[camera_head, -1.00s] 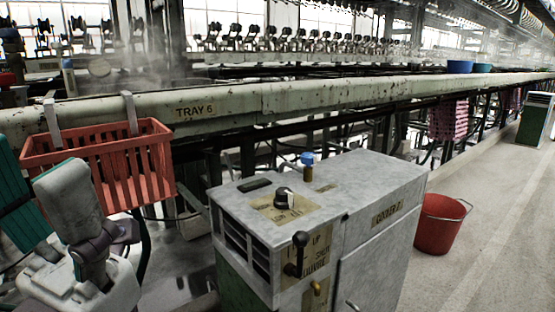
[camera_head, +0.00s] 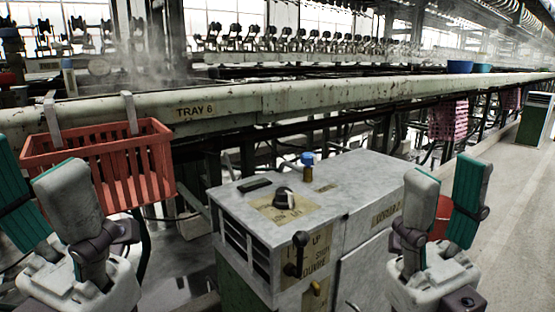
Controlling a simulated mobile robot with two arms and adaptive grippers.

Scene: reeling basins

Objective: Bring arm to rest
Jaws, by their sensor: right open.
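My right gripper (camera_head: 448,178) stands at the lower right with its fingers pointing up and spread apart, nothing between them that it holds. It is in front of the right end of the grey cooker cabinet and hides most of the red bucket behind it. My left gripper (camera_head: 30,178) is at the lower left edge, its fingers also pointing up and apart, with no object held. It is in front of the left part of the red basket.
The grey cabinet (camera_head: 345,190), with a knob, a lever and a small blue-capped bottle (camera_head: 307,166) on it, stands between my grippers. The red basket (camera_head: 125,165) hangs on the long trough (camera_head: 300,98). The red bucket (camera_head: 443,212) is partly hidden. Clear floor lies at the right.

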